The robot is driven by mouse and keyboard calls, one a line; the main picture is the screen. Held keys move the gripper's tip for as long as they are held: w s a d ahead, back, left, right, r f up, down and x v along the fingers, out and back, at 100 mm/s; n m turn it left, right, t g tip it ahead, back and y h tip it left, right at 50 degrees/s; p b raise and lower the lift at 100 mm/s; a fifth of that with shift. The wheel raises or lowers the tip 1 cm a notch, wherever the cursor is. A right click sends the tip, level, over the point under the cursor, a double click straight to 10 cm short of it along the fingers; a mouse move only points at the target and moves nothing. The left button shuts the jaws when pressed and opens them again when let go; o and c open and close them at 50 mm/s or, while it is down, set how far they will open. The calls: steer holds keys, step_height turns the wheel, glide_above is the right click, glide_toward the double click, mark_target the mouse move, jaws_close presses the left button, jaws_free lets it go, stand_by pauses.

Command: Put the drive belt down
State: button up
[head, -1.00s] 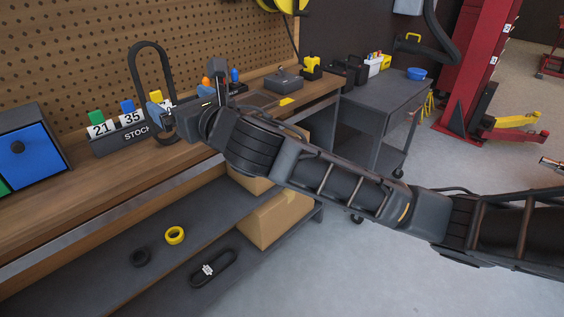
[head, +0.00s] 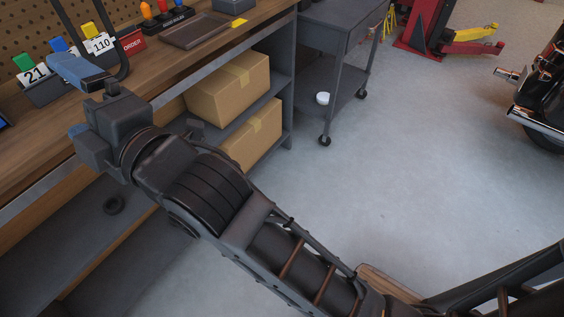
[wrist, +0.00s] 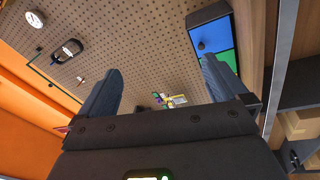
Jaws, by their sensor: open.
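My gripper (head: 78,72) is over the left part of the bench, its blue-grey fingers pointing left. In the wrist view my gripper (wrist: 155,92) has its fingers wide apart with nothing between them. The wrist view shows a dark oval loop with a pale tag (wrist: 68,50) against the pegboard. I cannot tell which loop is the drive belt. The lower-shelf spot where a tagged loop lay is now covered by my arm.
The wooden bench (head: 165,70) holds number cards (head: 35,75), a red order sign (head: 132,42) and a dark tray (head: 195,32).

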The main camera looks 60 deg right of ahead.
steer(key=s+d+f+m+g+h, duration=0.1)
steer(key=s+f+m, duration=0.5)
steer(key=s, duration=0.3)
steer(key=s+d+f+m+g+h, duration=0.1)
steer(key=s+f+m+g, duration=0.1)
steer(key=s+f+m, duration=0.6)
steer(key=s+d+g, duration=0.1)
steer(key=s+d, duration=0.3)
steer(key=s, duration=0.6)
steer(key=s+d+m+g, duration=0.1)
steer(key=s+d, duration=0.3)
steer(key=s, duration=0.7)
steer(key=shift+d+f+m+y, duration=0.2)
steer(key=shift+m+y, duration=0.1)
steer(key=shift+s, duration=0.1)
